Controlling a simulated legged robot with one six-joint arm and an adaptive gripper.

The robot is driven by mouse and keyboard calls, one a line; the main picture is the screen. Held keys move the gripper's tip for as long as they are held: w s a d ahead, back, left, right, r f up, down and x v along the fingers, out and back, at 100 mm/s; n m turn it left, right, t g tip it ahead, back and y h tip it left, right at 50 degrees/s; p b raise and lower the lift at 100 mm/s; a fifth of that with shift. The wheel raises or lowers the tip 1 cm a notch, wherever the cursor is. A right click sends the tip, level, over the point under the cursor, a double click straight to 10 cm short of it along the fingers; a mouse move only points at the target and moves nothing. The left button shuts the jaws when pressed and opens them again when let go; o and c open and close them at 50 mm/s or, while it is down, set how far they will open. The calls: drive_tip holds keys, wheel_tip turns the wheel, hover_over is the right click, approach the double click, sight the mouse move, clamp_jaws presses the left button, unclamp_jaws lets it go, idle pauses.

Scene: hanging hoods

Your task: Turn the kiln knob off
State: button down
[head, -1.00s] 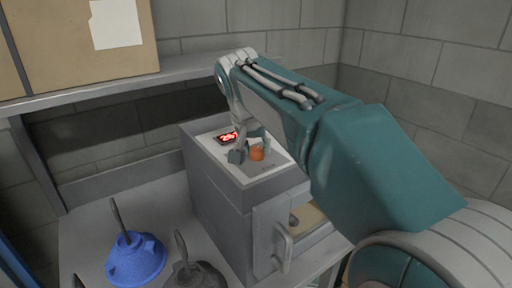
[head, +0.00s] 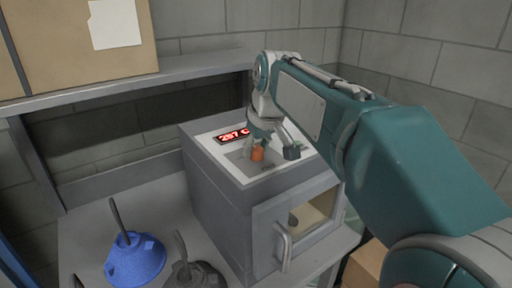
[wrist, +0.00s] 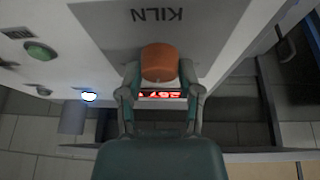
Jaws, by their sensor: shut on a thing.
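The orange kiln knob (head: 257,153) stands on the grey panel on top of the kiln (head: 222,190). In the wrist view the knob (wrist: 159,62) sits between my two fingertips, below the upside-down word KILN. My gripper (head: 270,148) is shut on the knob, one finger on each side; it also shows in the wrist view (wrist: 159,78). The red display (head: 232,136) behind the knob reads about 257 C. The knob's pointer direction cannot be made out.
The kiln door with its handle (head: 284,246) faces front. A blue funnel-like object (head: 135,260) and a dark one (head: 195,275) stand on the bench left of the kiln. A shelf (head: 120,86) with a cardboard box (head: 75,45) runs behind. A green button (wrist: 40,51) shows in the wrist view.

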sight(269, 156)
drive_tip(key=n, duration=0.2)
drive_tip(key=n+g+y, duration=0.1)
drive_tip(key=shift+f+n, duration=0.25)
drive_tip(key=shift+n, duration=0.15)
drive_tip(key=n+g+y, duration=0.1)
drive_tip(key=n, duration=0.2)
drive_tip(key=shift+d+n, duration=0.1)
drive_tip(key=shift+n, duration=0.2)
drive_tip(key=n+g, duration=0.1)
drive_tip(key=n, duration=0.2)
drive_tip(key=n+g, duration=0.1)
drive_tip(key=n, duration=0.2)
drive_tip(key=shift+w+n+g+y, duration=0.15)
drive_tip(key=shift+n+g+y, duration=0.15)
drive_tip(key=shift+n, duration=0.1)
drive_tip(key=shift+c, duration=1.3)
unclamp_jaws()
drive_tip(key=shift+r, duration=0.1)
drive_tip(key=shift+r, duration=0.1)
drive_tip(key=shift+v, duration=3.6)
